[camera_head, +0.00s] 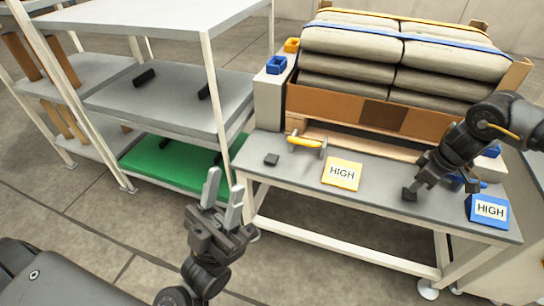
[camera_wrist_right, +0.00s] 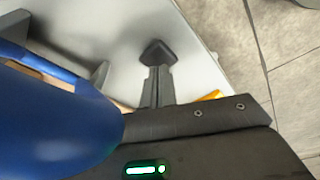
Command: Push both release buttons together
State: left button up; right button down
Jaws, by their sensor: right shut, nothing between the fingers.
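Two small dark button-like blocks sit on the grey table: the left one (camera_head: 271,159) near the left end, the right one (camera_head: 409,194) near the front edge. My right gripper (camera_head: 416,184) is shut and empty, pointing down at the right block. In the right wrist view the shut fingertips (camera_wrist_right: 158,74) reach the edge of that block (camera_wrist_right: 158,52); I cannot tell if they touch. My left gripper (camera_head: 223,194) is open and empty, in front of the table's left end, apart from the left block.
Blue (camera_head: 276,65) and yellow (camera_head: 291,45) blocks top a grey post. A shelf rack (camera_head: 160,100) stands left.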

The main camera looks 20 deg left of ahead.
jog(key=shift+f, duration=0.6)
dwell(0.6)
jog(key=shift+r, duration=0.1)
